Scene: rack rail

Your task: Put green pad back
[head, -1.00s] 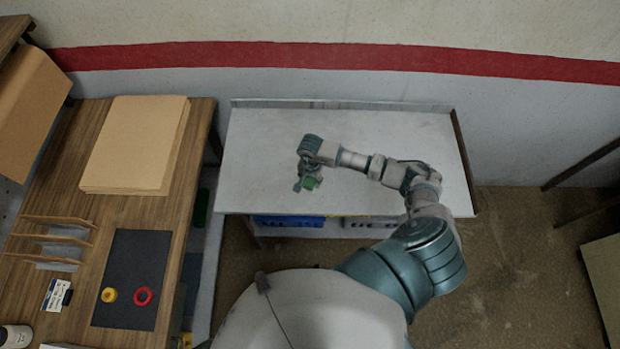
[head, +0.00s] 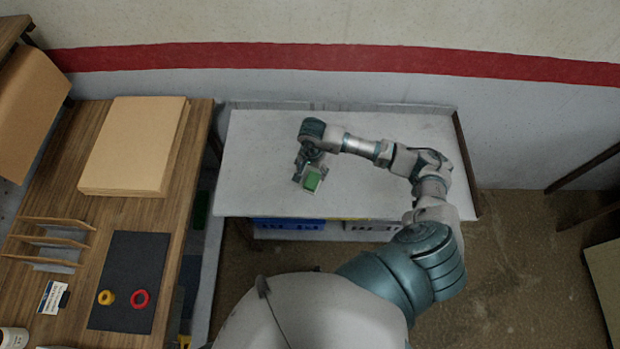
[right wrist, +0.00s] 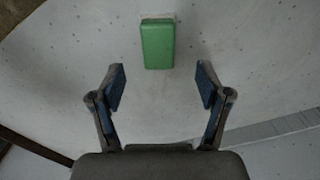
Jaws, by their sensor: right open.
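My right gripper (head: 299,176) is beside the pad in the head view. In the right wrist view the right gripper (right wrist: 160,88) is open with nothing between its fingers. My left gripper is not in view.
A wooden bench (head: 180,215) on the left holds a stack of tan boards (head: 135,145) and a dark mat (head: 130,280) with a yellow ring (head: 106,298) and a red ring (head: 139,299). Blue and grey bins (head: 288,224) sit under the table.

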